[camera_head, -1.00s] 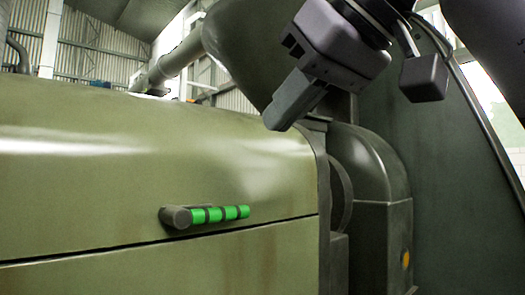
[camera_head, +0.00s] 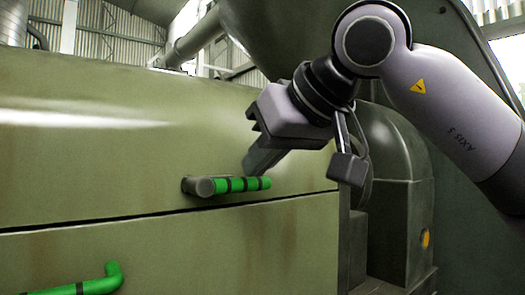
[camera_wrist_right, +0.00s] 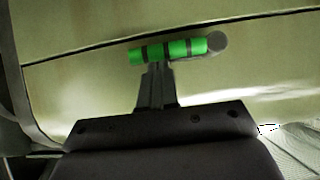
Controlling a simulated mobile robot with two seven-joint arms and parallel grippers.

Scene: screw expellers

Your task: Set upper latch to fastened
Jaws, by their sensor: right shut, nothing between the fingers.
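The upper latch (camera_head: 232,185) is a green handle with dark bands and a grey round pivot at its left end. It lies nearly level on the olive machine panel, just above the dark seam. My right gripper (camera_head: 252,170) is shut and empty, with its fingertips close to the free right end of the handle. In the right wrist view the latch (camera_wrist_right: 170,50) lies just beyond the shut fingertips (camera_wrist_right: 158,66); I cannot tell whether they touch it. My left gripper is not in view.
A second green handle (camera_head: 85,286) sits on the lower panel at the bottom left, partly cut off. A dark green housing (camera_head: 395,200) with a yellow-orange spot stands right of the panel. Free space lies in front of the panel's left part.

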